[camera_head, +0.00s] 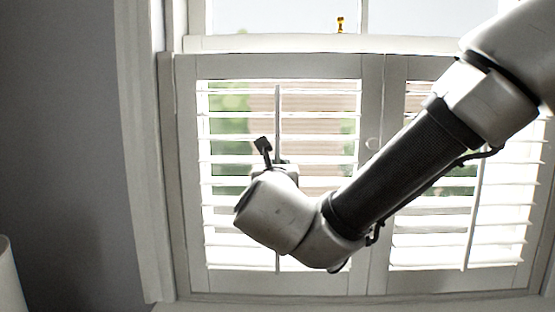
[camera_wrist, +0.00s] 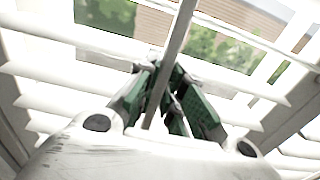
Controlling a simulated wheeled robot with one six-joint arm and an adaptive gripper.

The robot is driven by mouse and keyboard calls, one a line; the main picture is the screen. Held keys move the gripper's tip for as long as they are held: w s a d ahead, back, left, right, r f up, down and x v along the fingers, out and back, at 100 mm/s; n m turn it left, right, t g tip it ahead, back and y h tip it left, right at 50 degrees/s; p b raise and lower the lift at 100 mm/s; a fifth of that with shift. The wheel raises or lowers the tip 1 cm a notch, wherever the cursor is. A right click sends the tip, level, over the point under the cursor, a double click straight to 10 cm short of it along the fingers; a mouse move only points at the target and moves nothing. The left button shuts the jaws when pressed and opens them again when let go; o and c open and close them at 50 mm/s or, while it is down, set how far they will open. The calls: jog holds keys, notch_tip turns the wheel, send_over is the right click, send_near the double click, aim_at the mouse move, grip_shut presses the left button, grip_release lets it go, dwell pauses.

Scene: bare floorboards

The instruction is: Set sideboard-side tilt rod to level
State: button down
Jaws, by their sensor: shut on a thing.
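A white window shutter has two louvred panels. The left panel's tilt rod (camera_head: 277,112) runs upright down the middle of its slats; it also shows in the wrist view (camera_wrist: 181,32). My gripper (camera_wrist: 166,82) has its green-padded fingers on either side of this rod, shut on it. In the head view my wrist hides the fingers and the rod's middle. The left panel's slats (camera_head: 229,216) stand open, with greenery and brick showing between them. The right panel's tilt rod (camera_head: 476,222) is apart from my gripper. No sideboard is recognisable.
The shutter frame (camera_head: 182,190) borders the left panel, with a grey wall (camera_head: 65,130) beyond it. A small yellow object (camera_head: 340,24) stands above the shutters. A pale rounded object (camera_head: 10,280) shows at lower left.

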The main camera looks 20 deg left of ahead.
jog(key=c, duration=1.5)
grip_release()
jog(key=shift+r, duration=0.1)
jog(key=v, duration=1.2)
jog(key=shift+d, duration=0.1)
